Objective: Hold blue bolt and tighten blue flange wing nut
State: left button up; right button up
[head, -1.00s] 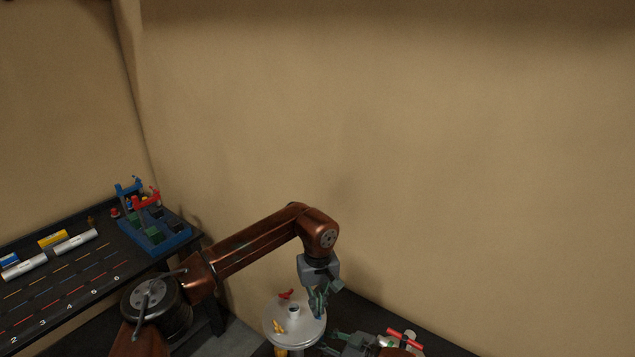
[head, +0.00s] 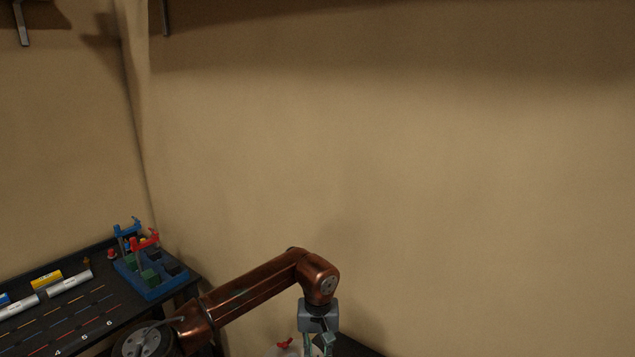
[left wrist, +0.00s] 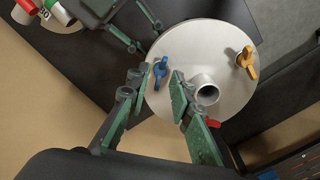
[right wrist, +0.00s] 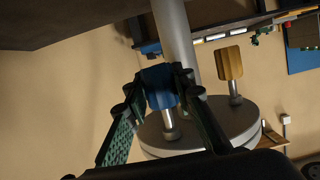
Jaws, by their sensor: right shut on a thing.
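The blue flange wing nut (left wrist: 160,70) sits on top of the pale round disc (left wrist: 205,38) in the left wrist view. My left gripper (left wrist: 161,76) is open, with one finger on each side of the wing nut and gaps showing. It also shows at the bottom edge of the head view (head: 318,346). In the right wrist view, my right gripper (right wrist: 160,75) is shut on the blue bolt head (right wrist: 159,93), whose metal shank (right wrist: 171,125) reaches to the disc. The right gripper is outside the head view.
A yellow wing nut (left wrist: 247,62) and a central pipe (left wrist: 205,89) stand on the disc. A red wing nut (head: 284,344) is there too, and a yellow bolt (right wrist: 229,63) shows on its bolt side. A dark table with a blue rack (head: 152,277) stands left.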

jog(key=shift+w, duration=0.1)
pick_arm(q)
jog(key=shift+r, duration=2.2)
pick_arm(e)
jog(key=o, duration=1.1)
pick_arm(q)
jog(key=shift+r+p, duration=0.25)
jog(key=shift+p, duration=0.05)
pick_arm(e)
jog(key=shift+s+d+r, duration=0.15)
jog(key=shift+s+d, duration=0.05)
jog(key=shift+d, duration=0.1)
pick_arm(q)
notch_tip(320, 180, up, 5)
jog(key=p, duration=0.4)
jog(key=shift+s+f, duration=0.1)
jog(key=shift+f, duration=0.05)
pick_arm(e)
jog(key=v, duration=0.8)
jog(key=shift+s, duration=0.15)
